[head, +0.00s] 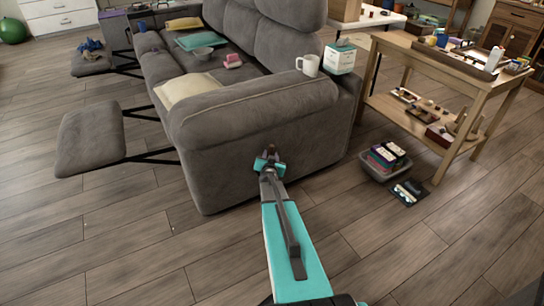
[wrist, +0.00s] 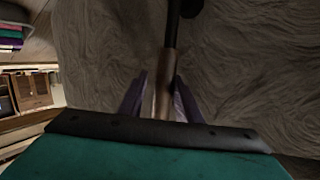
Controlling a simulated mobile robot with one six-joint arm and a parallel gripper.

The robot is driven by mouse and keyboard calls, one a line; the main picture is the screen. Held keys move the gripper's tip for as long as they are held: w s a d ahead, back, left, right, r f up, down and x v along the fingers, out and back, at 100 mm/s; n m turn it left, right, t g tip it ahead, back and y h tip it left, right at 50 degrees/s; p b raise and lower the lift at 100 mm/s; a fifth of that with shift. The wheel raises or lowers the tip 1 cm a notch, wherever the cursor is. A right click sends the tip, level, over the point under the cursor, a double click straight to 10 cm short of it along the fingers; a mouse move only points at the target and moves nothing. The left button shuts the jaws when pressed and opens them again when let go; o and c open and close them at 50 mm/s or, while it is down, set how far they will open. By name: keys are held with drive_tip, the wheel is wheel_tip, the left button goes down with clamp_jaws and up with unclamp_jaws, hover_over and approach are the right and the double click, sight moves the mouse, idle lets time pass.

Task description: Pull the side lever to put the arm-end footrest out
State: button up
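The side lever shows in the wrist view (wrist: 166,75) as a brown grip on a dark shaft, in front of the grey sofa side. The grip runs between the two fingers of my gripper (wrist: 161,95), which are drawn in close on both sides of it. In the head view my gripper (head: 268,163) is at the outer side of the sofa arm (head: 255,115), largely hiding the lever. The arm-end footrest (head: 90,140) stands out from the sofa front on dark metal links, roughly level and clear of the floor.
Another footrest (head: 90,65) is out at the sofa's far end. A wooden side table (head: 440,60) and a grey bin (head: 384,163) are to the right. The floor in front is clear.

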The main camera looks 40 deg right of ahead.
drive_tip(key=shift+s+r, duration=0.1)
drive_tip(key=shift+s, duration=0.05)
drive_tip(key=p+v, duration=0.2)
drive_tip(key=v, duration=1.1)
drive_tip(key=shift+s+a, duration=0.25)
idle(0.5)
